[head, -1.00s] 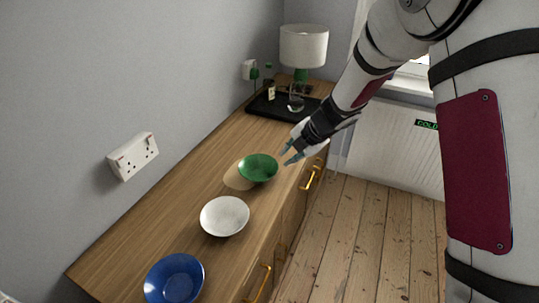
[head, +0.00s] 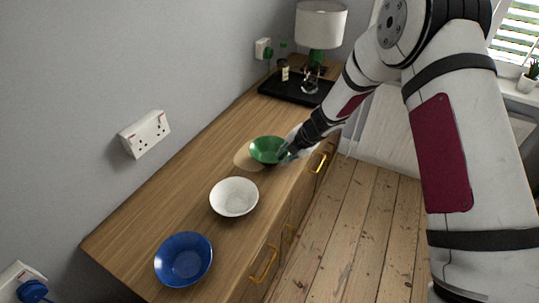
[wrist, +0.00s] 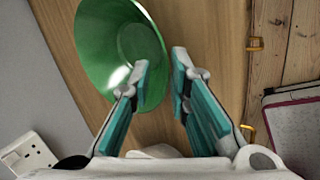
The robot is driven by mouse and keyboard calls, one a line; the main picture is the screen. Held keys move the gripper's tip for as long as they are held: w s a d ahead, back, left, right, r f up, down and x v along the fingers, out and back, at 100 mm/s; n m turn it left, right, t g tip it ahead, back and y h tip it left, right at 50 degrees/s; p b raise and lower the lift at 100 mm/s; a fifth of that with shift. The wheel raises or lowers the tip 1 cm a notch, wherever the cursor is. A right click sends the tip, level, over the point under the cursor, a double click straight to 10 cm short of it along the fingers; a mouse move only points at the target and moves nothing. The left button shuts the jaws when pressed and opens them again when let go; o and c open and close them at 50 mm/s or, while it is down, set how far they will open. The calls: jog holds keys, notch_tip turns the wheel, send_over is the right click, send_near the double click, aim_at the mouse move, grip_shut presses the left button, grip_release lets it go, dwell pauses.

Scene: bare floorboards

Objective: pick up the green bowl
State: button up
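The green bowl (head: 268,149) stands upright on the wooden sideboard, near its front edge. My gripper (head: 287,153) is at the bowl's right rim in the head view. In the wrist view my gripper (wrist: 160,62) is open, with its teal-padded fingers apart. There the green bowl (wrist: 112,38) fills the upper left. The left finger overlaps the bowl's inside and the right finger is just outside it, so the rim shows between them. I cannot tell whether either finger touches it.
A white bowl (head: 234,197) and a blue bowl (head: 184,259) stand nearer on the sideboard (head: 150,215). A black tray (head: 285,92) with a bottle and a glass, and a lamp (head: 320,25), are at the far end. A wall with sockets (head: 145,134) runs along the left.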

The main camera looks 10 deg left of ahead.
aim_at(281, 158)
jog(key=shift+x, duration=1.65)
grip_shut()
jog(key=shift+r, duration=0.15)
